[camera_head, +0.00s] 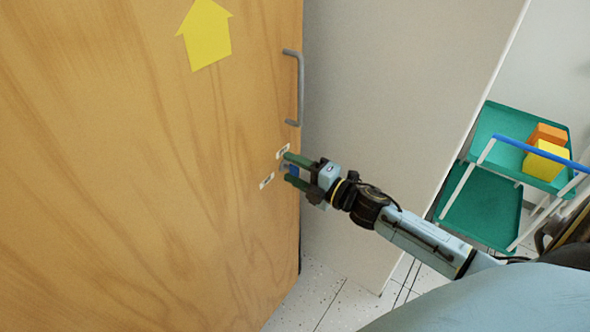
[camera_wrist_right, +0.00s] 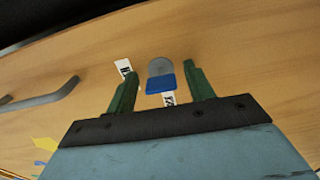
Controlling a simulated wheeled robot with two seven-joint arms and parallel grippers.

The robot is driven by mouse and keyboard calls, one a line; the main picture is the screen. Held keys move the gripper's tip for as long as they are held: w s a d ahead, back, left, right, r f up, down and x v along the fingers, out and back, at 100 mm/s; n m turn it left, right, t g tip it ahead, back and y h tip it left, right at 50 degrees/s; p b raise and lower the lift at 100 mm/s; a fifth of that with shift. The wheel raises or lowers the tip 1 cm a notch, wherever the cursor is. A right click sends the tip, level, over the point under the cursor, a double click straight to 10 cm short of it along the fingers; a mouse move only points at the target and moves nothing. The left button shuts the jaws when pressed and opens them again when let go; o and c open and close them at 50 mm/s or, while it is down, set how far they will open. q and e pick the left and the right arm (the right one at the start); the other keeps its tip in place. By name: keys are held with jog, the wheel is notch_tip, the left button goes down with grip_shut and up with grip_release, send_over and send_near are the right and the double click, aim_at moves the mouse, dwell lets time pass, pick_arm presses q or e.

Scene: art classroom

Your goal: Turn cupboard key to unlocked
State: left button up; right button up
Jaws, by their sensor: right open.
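The wooden cupboard door (camera_head: 130,170) fills the left of the head view. The key has a blue head (camera_wrist_right: 160,84) and sits in front of a round grey lock plate (camera_wrist_right: 160,66). In the head view the blue key (camera_head: 292,169) shows between my fingers. My right gripper (camera_head: 288,169) is open, with its green fingers on either side of the key. In the right wrist view the fingers (camera_wrist_right: 161,86) stand apart from the blue head, with gaps on both sides. Two small white labels (camera_wrist_right: 124,68) lie beside the lock; their text is unclear. My left gripper is not in view.
A grey bar handle (camera_head: 298,88) is fixed on the door above the lock. A yellow arrow (camera_head: 206,35) is stuck higher up. A green trolley (camera_head: 487,203) with orange and yellow boxes stands at the right. Speckled floor shows below.

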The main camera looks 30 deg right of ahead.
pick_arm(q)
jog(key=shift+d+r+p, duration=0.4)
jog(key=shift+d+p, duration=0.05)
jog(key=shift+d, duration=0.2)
pick_arm(e)
jog(key=v, duration=1.3)
jog(key=shift+s, duration=0.2)
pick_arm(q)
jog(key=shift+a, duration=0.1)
pick_arm(e)
jog(key=shift+w+d+f+m, duration=0.1)
jog(key=shift+m, duration=0.2)
